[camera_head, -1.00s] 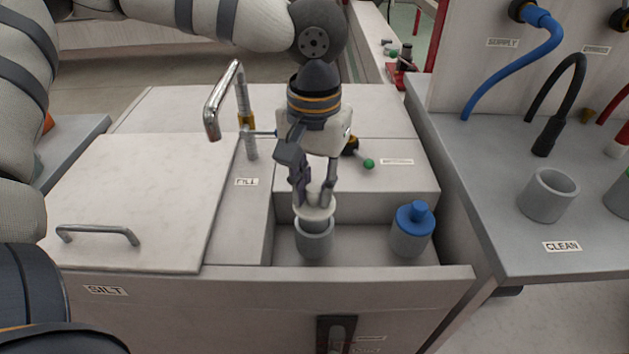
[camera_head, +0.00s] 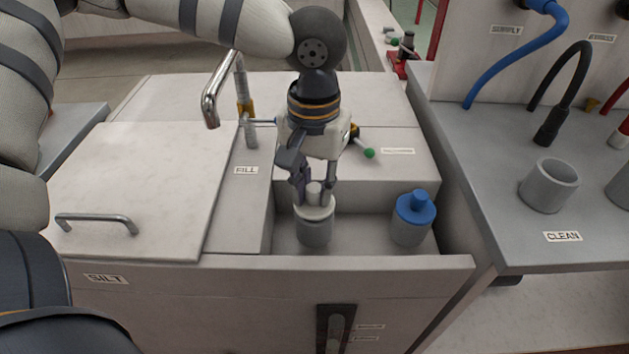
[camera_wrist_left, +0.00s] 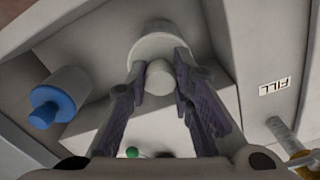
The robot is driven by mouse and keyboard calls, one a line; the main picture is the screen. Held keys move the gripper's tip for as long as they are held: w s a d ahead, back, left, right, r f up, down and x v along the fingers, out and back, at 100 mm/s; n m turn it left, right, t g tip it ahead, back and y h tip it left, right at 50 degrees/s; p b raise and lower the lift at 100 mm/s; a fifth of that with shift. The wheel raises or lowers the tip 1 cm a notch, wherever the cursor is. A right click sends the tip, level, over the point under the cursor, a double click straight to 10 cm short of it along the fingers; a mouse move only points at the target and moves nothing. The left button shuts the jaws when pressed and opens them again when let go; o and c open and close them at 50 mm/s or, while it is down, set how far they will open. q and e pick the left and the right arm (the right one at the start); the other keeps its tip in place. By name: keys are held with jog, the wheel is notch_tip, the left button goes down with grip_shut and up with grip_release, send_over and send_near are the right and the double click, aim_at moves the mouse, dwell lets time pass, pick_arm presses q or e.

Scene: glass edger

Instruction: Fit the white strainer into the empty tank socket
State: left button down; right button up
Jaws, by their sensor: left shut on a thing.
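The white strainer (camera_head: 314,208) sits upright at the mouth of the grey tank socket (camera_head: 314,234), its wide flange at the rim. In the left wrist view the strainer (camera_wrist_left: 160,47) shows its flange and round knob from above. My left gripper (camera_head: 314,193) points down and is shut on the knob; in the left wrist view its fingers (camera_wrist_left: 160,82) lie on both sides of it. The flange hides the inside of the socket, so I cannot tell whether it is fully seated. My right gripper is not in view.
A second socket with a blue strainer (camera_head: 412,218) stands to the right in the same recess. The tank's front wall (camera_head: 270,275) borders the recess. A chrome faucet (camera_head: 224,88) and a green-tipped valve lever (camera_head: 368,153) are close by. A grey cup (camera_head: 548,186) stands on the right bench.

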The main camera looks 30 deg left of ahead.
pick_arm(q)
jog(key=shift+f, duration=0.7)
jog(key=c, duration=1.3)
grip_release()
jog(key=shift+r, duration=0.1)
notch_tip(320, 180, up, 12)
jog(key=shift+f, duration=0.1)
